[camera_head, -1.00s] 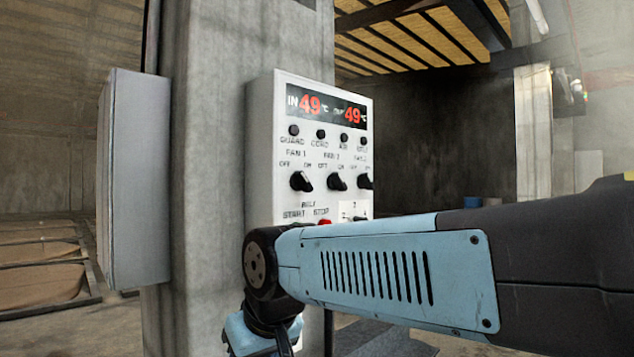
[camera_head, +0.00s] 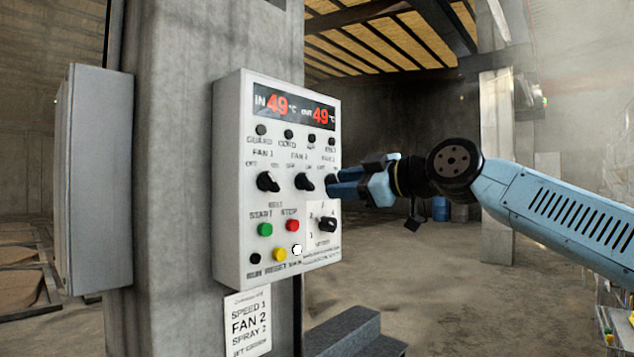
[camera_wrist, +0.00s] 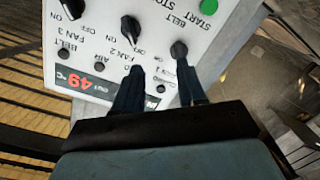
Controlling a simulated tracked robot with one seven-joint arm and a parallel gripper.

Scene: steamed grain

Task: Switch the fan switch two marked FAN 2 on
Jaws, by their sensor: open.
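The FAN 2 switch (camera_head: 304,181) is a black rotary knob in the middle of the fan row on the white control panel (camera_head: 228,200). Its handle slants from upper left to lower right, with OFF marked left and ON right. It also shows in the wrist view (camera_wrist: 131,28), where the panel appears upside down. My gripper (camera_head: 334,183) is open and empty, just right of this knob in the head view, covering much of the FAN 3 knob. In the wrist view its fingertips (camera_wrist: 160,68) are below the FAN 2 and FAN 1 knobs; contact cannot be told.
The FAN 1 knob (camera_head: 267,181) sits left of FAN 2. Below are the green START button (camera_head: 265,230), red STOP button (camera_head: 292,225) and speed knob (camera_head: 327,224). A notice (camera_head: 247,322) reads SPEED 1, FAN 2, SPRAY 2. A concrete pillar (camera_head: 165,200) backs the panel.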

